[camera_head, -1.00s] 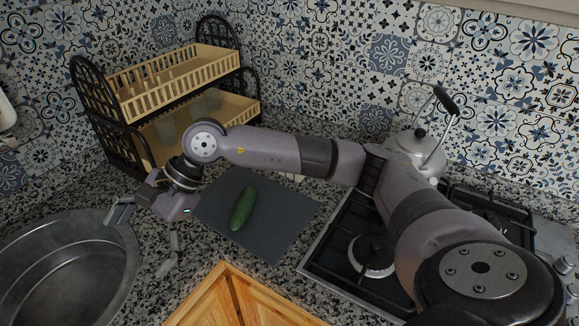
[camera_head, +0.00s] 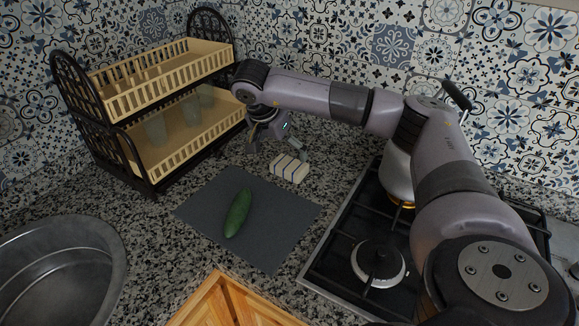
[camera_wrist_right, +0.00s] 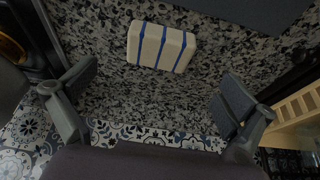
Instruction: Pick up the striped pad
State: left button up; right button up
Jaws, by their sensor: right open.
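The striped pad (camera_head: 289,168) is a small cream block with blue stripes. It lies on the speckled counter just behind the dark mat. In the right wrist view the striped pad (camera_wrist_right: 161,46) shows whole, at the upper middle, beyond and between the fingertips. My right gripper (camera_head: 275,151) is above the counter, close to the pad and a little to its left and back in the head view. In the wrist view the right gripper (camera_wrist_right: 150,95) has its two fingers wide apart with nothing between them. My left gripper is not in view.
A green cucumber (camera_head: 238,213) lies on the dark grey mat (camera_head: 270,236). A two-tier dish rack (camera_head: 178,138) stands at the back left, a metal sink (camera_head: 66,270) at front left. A gas hob (camera_head: 345,266) with a kettle (camera_head: 397,176) is on the right.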

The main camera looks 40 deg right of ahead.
aim_at(286, 167)
jog(key=x, duration=0.3)
jog(key=shift+a+p+x, duration=0.15)
jog(key=shift+p+x, duration=0.3)
jog(key=shift+x, duration=0.85)
jog(key=shift+a+p+x, duration=0.2)
jog(key=shift+p+x, duration=0.25)
jog(key=shift+x, duration=0.9)
jog(key=shift+s, duration=0.1)
jog(key=shift+c, duration=0.4)
jog(key=c, duration=0.9)
notch_tip(286, 167, up, 20)
jog(key=shift+b, duration=0.85)
